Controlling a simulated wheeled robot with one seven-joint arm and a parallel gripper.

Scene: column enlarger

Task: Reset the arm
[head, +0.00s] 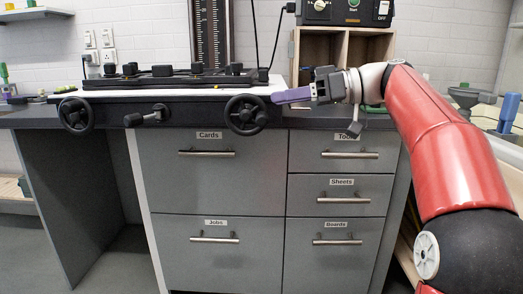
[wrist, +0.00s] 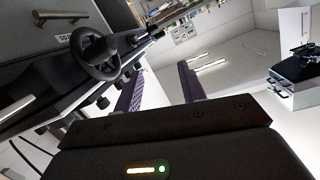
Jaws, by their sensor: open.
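My gripper (head: 290,96) is at the right end of the enlarger's base in the head view, with its purple fingers pointing left. The red arm reaches in from the right side. In the wrist view the two purple fingers of my gripper (wrist: 162,88) stand apart with nothing between them. The enlarger base (head: 180,92) lies on the counter, with a dark scaled column (head: 211,35) rising behind it. The fingers are close to the base's right end; I cannot tell whether they touch it.
A left handwheel (head: 76,116), a crank knob (head: 147,116) and a right handwheel (head: 246,114) stick out in front. A wooden cubby (head: 296,58) carries a timer box (head: 345,12) behind the gripper. Grey drawers (head: 215,178) are below. A blue bottle (head: 508,112) stands at the right.

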